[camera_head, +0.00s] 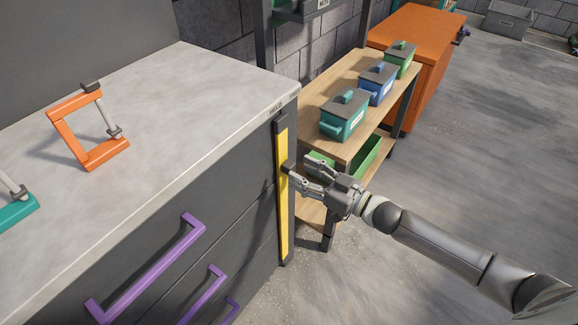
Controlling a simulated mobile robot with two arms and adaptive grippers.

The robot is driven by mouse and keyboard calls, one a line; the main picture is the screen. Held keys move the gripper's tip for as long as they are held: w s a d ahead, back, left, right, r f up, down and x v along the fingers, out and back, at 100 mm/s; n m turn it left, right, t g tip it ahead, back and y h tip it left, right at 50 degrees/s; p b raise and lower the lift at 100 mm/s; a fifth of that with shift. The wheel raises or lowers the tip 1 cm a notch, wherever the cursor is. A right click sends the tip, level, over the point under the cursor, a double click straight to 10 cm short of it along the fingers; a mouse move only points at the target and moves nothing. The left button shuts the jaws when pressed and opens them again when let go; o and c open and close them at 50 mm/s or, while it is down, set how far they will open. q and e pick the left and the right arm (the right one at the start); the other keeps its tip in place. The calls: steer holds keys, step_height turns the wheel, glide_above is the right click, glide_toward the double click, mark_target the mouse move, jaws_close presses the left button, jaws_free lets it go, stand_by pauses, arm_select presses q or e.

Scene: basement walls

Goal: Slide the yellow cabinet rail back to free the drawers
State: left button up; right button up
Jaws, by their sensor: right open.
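The yellow rail (283,215) is a tall upright strip at the right front edge of the grey cabinet (185,175). The drawers with purple handles (150,272) are in the cabinet's front, to the left of the rail. My right gripper (297,171) is open, with its fingertips at the upper half of the rail. One fingertip overlaps the rail in the picture; I cannot tell whether it touches. My left gripper is not in view.
An orange frame (66,133) and part of a teal one (17,213) stand on the cabinet's light top. A wooden shelf cart (318,98) with teal, blue and green boxes stands behind my right gripper. An orange cabinet (418,33) is farther back.

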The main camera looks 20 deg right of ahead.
mark_target(293, 168)
steer(key=x, duration=0.4)
steer(key=shift+w+a, duration=0.15)
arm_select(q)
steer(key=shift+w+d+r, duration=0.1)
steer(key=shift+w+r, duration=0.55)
arm_select(e)
steer(key=shift+w+a, duration=0.2)
steer(key=shift+w, duration=0.1)
jaws_close()
steer(key=shift+w+d, duration=0.2)
steer(key=shift+d, duration=0.05)
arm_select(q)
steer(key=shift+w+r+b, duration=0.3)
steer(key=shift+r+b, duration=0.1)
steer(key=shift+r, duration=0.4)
arm_select(e)
steer(key=w+d, duration=0.2)
steer(key=d, duration=0.1)
steer(key=shift+w+d, duration=0.1)
steer(key=shift+w, duration=0.05)
